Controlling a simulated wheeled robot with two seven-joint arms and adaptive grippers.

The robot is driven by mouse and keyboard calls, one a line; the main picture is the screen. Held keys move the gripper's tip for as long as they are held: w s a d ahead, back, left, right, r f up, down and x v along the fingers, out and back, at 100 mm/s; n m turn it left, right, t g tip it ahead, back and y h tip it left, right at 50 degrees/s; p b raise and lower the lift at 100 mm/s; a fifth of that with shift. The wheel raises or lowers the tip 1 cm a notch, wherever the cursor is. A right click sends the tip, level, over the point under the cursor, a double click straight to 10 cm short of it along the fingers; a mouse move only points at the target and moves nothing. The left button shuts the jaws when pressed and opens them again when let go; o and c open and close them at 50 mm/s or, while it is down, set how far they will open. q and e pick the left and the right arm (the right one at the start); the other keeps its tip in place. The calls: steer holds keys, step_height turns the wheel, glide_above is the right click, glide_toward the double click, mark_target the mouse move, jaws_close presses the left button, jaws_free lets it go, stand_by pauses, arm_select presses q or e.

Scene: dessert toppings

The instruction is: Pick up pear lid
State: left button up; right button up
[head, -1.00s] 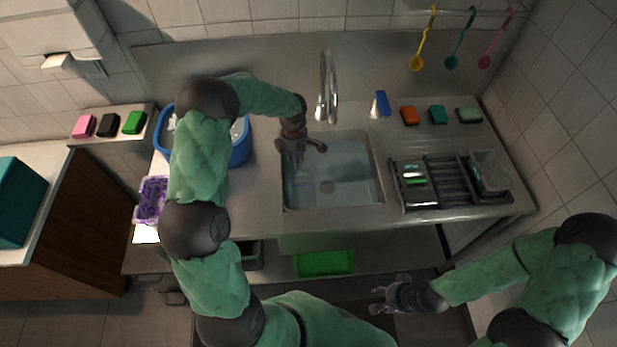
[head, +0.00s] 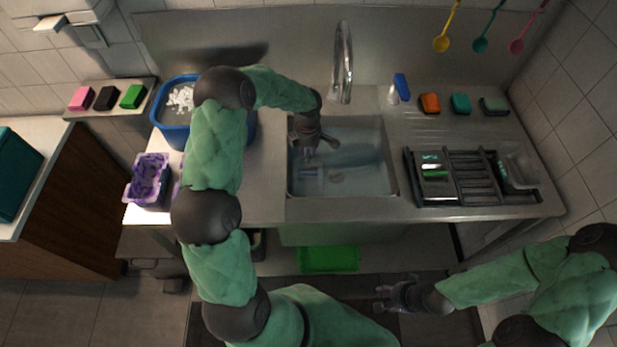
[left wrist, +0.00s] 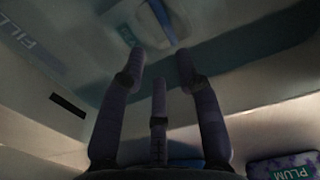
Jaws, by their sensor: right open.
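I cannot make out a thing marked as the pear lid in either view. My left gripper (head: 318,148) is over the upper left part of the sink (head: 385,170), with its fingers pointing down into it. In the left wrist view its fingers (left wrist: 160,62) are spread, with nothing held between them. A purple piece labelled PLUM (left wrist: 285,168) shows at the lower right there. A pale shape with a blue strip (left wrist: 160,18) lies beyond the fingertips, too dim to name. My right gripper (head: 392,298) is open and empty, low in front of the counter.
The faucet (head: 343,65) stands behind the sink. A dark rack (head: 470,180) with a few small items is right of the sink. A blue tub (head: 172,128) and a purple container (head: 149,180) stand at the left. Several sponges line the back right.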

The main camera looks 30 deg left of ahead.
arm_select(q)
glide_above(308, 175)
steer(key=w, duration=0.1)
steer(key=f, duration=0.5)
steer(key=shift+w+a+b, duration=0.15)
steer(key=shift+a+b, duration=0.25)
steer(key=shift+d+f, duration=0.1)
steer(key=shift+f, duration=0.55)
step_height(308, 175, down, 4)
steer(key=shift+r+b, duration=0.1)
steer(key=shift+b, duration=0.5)
steer(key=shift+d, duration=0.1)
jaws_close()
